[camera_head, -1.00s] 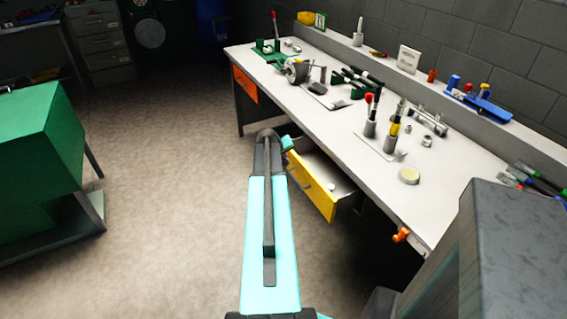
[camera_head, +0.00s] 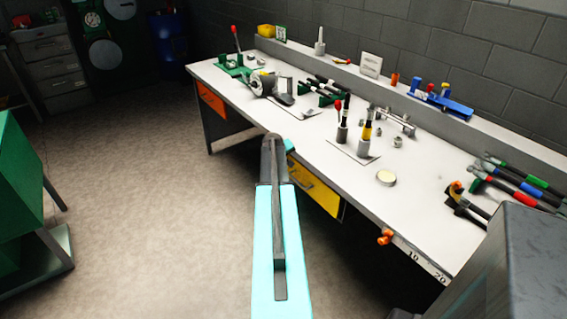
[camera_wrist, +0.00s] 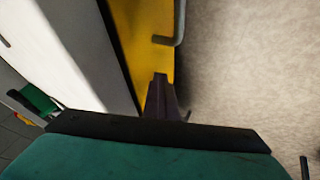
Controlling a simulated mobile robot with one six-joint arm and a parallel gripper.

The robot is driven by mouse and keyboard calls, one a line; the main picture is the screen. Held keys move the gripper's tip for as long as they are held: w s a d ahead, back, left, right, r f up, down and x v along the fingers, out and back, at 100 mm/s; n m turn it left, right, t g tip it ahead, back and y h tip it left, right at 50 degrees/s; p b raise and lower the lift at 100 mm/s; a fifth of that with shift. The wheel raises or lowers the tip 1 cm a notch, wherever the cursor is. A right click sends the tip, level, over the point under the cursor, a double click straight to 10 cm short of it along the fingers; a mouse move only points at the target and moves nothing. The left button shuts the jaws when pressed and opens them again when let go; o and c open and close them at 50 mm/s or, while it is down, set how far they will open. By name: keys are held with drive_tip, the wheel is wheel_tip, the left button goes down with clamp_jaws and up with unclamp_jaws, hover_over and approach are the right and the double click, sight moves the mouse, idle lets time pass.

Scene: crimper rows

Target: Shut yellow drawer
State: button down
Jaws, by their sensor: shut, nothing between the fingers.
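The yellow drawer (camera_head: 318,190) is under the front edge of the workbench (camera_head: 345,168). Its front looks flush, or nearly so, with the bench edge, and no interior shows. My arm covers its left end in the head view. In the wrist view the yellow front (camera_wrist: 135,42) runs beside the pale bench top, with its metal handle (camera_wrist: 176,28). My gripper (camera_wrist: 161,77) is shut and empty, its fingertips in front of the yellow face near the handle. I cannot tell whether they touch it. The fingers are hidden behind my arm in the head view.
An orange drawer (camera_head: 211,104) is at the bench's far left end. An orange clamp (camera_head: 385,237) sticks out at the front edge. A green cabinet (camera_head: 22,195) stands left; floor between is clear.

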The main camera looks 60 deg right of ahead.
drive_tip(key=shift+s+d+r, duration=0.15)
drive_tip(key=shift+d, duration=0.3)
drive_tip(key=shift+a, duration=0.15)
drive_tip(key=a+r+b, duration=0.2)
drive_tip(key=a+r, duration=0.5)
drive_tip(key=a, duration=0.3)
drive_tip(key=shift+w+r, duration=0.2)
drive_tip(key=shift+r, duration=0.15)
idle(0.4)
